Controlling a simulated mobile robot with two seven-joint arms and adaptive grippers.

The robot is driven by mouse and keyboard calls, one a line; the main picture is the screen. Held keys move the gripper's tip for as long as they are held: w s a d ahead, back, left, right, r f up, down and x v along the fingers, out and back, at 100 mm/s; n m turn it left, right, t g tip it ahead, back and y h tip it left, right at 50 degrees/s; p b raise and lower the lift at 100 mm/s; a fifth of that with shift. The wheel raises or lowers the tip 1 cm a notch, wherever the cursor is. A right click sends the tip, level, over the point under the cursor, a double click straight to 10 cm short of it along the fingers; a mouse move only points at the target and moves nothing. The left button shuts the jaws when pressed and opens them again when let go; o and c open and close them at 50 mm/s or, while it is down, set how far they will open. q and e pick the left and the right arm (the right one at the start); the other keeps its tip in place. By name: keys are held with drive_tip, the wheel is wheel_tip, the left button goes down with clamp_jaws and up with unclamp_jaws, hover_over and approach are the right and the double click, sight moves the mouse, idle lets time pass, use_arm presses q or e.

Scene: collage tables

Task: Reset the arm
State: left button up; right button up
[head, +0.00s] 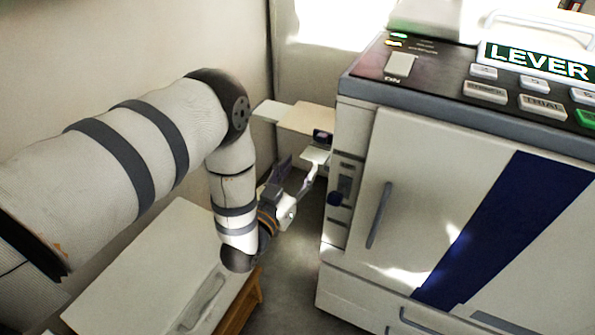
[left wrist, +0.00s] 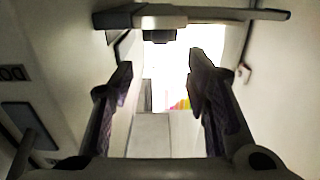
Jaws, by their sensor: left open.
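My left arm comes in from the left in the head view and bends down at its elbow. My left gripper (head: 300,168) is beside the left side of the large white copier (head: 440,190), below a tray that sticks out from it. In the left wrist view my left gripper (left wrist: 160,75) has its two dark fingers spread wide apart, with nothing between them. The copier's side fills the left of that view. Whether the gripper touches the copier cannot be told. My right gripper is not in view.
The copier's side tray (head: 300,118) juts out above the gripper; a bar-like part (left wrist: 210,14) crosses the top of the wrist view. A low white-topped cabinet (head: 150,275) stands below the arm. A wall (head: 110,50) is behind the arm. Grey floor shows between cabinet and copier.

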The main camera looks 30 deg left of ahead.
use_arm(q)
drive_tip(key=shift+s, duration=0.1)
idle(0.3)
drive_tip(key=s+d+f+g+h+p, duration=0.1)
drive_tip(key=s+d+f+g+p, duration=0.1)
drive_tip(key=s+f+g, duration=0.5)
drive_tip(key=s+d+f+g+p, duration=0.1)
drive_tip(key=s+f+g, duration=0.2)
drive_tip(key=s, duration=0.8)
drive_tip(key=s+r+g+p, duration=0.2)
drive_tip(key=s+g, duration=0.8)
drive_tip(key=s, duration=1.8)
drive_tip(key=shift+d+r+g+p, duration=0.3)
drive_tip(key=shift+d+r+p, duration=0.1)
drive_tip(key=shift+r, duration=0.15)
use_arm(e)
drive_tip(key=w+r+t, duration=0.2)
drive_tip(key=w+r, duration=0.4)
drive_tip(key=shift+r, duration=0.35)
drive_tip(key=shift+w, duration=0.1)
